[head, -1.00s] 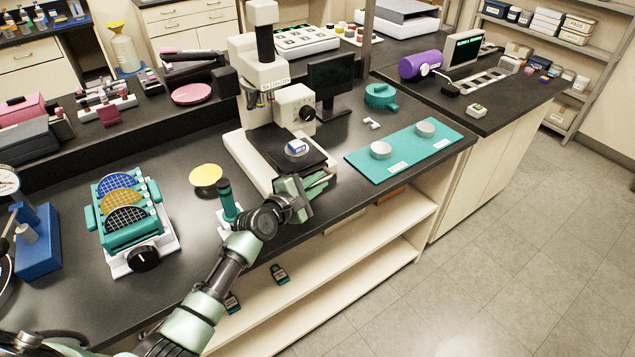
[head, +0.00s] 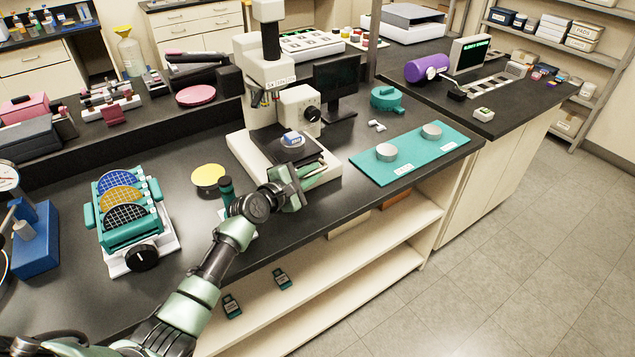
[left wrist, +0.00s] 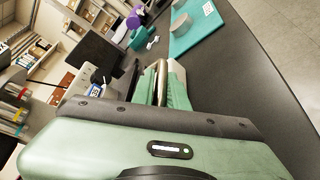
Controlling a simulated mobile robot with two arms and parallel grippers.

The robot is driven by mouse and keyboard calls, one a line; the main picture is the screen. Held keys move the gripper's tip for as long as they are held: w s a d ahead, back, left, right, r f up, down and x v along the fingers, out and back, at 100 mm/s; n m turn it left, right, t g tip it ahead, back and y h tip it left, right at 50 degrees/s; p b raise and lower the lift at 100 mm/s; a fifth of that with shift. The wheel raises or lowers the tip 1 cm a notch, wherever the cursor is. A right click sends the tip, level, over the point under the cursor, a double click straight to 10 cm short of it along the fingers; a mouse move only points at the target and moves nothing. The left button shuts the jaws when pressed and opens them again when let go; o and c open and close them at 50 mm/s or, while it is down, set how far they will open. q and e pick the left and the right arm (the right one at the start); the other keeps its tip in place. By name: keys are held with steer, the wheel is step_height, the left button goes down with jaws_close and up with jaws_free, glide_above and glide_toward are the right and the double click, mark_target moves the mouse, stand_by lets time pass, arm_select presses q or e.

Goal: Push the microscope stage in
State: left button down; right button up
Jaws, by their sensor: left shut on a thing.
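The white microscope (head: 262,75) stands on the black bench, with its dark stage (head: 262,139) low in front of its column. A small blue-and-white sample on a round holder (head: 292,140) sits on the stage. My left gripper (head: 308,176) is at the stage's front side, low over the microscope's base, and is shut. The fingers (left wrist: 165,88) show in the left wrist view beside the microscope. What lies between them is mostly hidden by the gripper body; it appears to be the stage's front part. My right gripper is not in view.
A teal mat (head: 437,153) with two metal discs lies to the right. A dark monitor (head: 336,80) stands behind the stage. A yellow disc (head: 208,176) and a teal wafer rack (head: 128,230) are at the left. The bench's front edge runs under my left arm.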

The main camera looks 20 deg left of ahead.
arm_select(q)
steer(key=c, duration=1.5)
jaws_free()
steer(key=shift+s+f, duration=0.15)
steer(key=shift+f, duration=0.1)
steer(key=shift+o, duration=0.2)
steer(key=shift+r, duration=0.15)
steer(key=shift+v, duration=3.85)
